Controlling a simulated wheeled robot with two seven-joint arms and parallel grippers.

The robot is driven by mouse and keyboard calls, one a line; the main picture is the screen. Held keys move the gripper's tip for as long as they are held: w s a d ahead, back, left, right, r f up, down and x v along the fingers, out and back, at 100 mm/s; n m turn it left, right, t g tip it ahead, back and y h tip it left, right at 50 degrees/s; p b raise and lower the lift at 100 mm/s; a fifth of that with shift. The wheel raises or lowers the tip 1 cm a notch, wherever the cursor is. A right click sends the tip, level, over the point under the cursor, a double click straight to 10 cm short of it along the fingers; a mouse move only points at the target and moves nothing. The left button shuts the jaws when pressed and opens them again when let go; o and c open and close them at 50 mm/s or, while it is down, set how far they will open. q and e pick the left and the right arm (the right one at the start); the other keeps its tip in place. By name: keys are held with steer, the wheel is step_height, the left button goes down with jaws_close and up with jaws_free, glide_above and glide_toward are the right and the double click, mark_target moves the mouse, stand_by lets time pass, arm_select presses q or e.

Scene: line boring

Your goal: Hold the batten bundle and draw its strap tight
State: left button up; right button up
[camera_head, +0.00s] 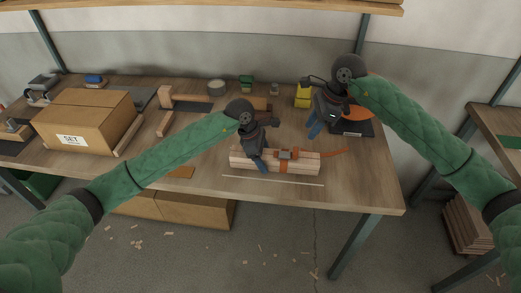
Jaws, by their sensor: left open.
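The batten bundle (304,166), a stack of pale wooden strips, lies on the workbench near its front edge. An orange strap (286,164) goes around its middle, with a grey buckle (286,154) on top. The strap's loose tail (334,153) sticks out to the right beyond the bundle's end. My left gripper (259,164) is open at the left part of the bundle, its blue fingers over the near side; contact is unclear. My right gripper (314,130) is above the bench behind the bundle, apart from the strap tail. Its finger opening is too small to tell.
A cardboard box (85,118) stands on the left of the bench (215,178). A wooden clamp-like frame (168,110), a yellow container (303,95) and an orange disc on a dark base (352,127) stand behind. A thin pale strip (270,180) lies in front of the bundle.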

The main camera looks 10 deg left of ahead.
arm_select(q)
steer(key=shift+d+f, duration=0.15)
steer(key=shift+f, duration=0.15)
steer(key=shift+c, duration=0.5)
steer(key=c, duration=1.1)
steer(key=o, duration=0.6)
steer(key=shift+c, duration=0.2)
steer(key=c, duration=0.5)
steer(key=shift+c, duration=0.2)
